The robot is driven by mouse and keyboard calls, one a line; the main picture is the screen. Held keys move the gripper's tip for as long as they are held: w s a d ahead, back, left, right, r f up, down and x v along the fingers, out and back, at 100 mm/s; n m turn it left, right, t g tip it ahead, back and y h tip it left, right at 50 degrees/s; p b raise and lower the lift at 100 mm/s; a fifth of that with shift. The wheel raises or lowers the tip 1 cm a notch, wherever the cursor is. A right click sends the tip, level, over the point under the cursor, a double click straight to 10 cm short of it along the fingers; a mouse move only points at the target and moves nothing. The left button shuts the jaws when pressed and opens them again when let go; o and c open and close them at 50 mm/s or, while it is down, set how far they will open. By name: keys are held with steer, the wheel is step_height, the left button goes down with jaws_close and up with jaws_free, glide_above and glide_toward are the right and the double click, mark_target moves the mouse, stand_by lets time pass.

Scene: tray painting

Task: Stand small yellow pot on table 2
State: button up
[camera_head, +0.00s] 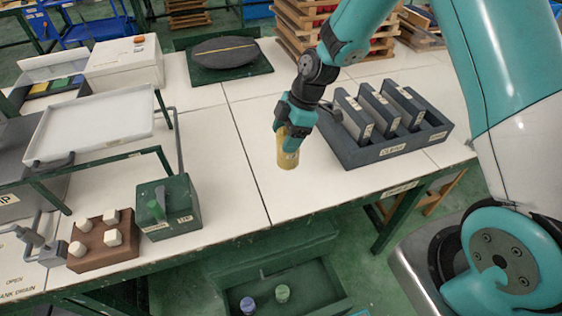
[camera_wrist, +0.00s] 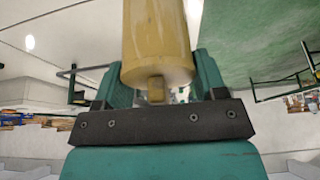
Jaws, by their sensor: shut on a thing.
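The small yellow pot (camera_head: 287,157) is held in my gripper (camera_head: 290,125) over the white table (camera_head: 235,190), near its front middle. The pot hangs below the gripper and looks close to upright. I cannot tell whether its base touches the tabletop. In the wrist view the yellow pot (camera_wrist: 157,45) sits between the teal fingers of my gripper (camera_wrist: 157,75), which are shut on it. No label reading "table 2" is clear to me.
A dark divided rack (camera_head: 385,125) stands right of the pot. A green box (camera_head: 168,207) and a brown block with white knobs (camera_head: 103,241) stand at the left front. A dark oval cushion (camera_head: 225,52) lies behind. Bare white tabletop surrounds the pot.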

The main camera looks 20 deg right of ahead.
step_height(320, 180, down, 12)
steer(key=p, duration=0.2)
steer(key=shift+f, duration=0.15)
steer(key=shift+f, duration=0.15)
steer(key=o, duration=0.7)
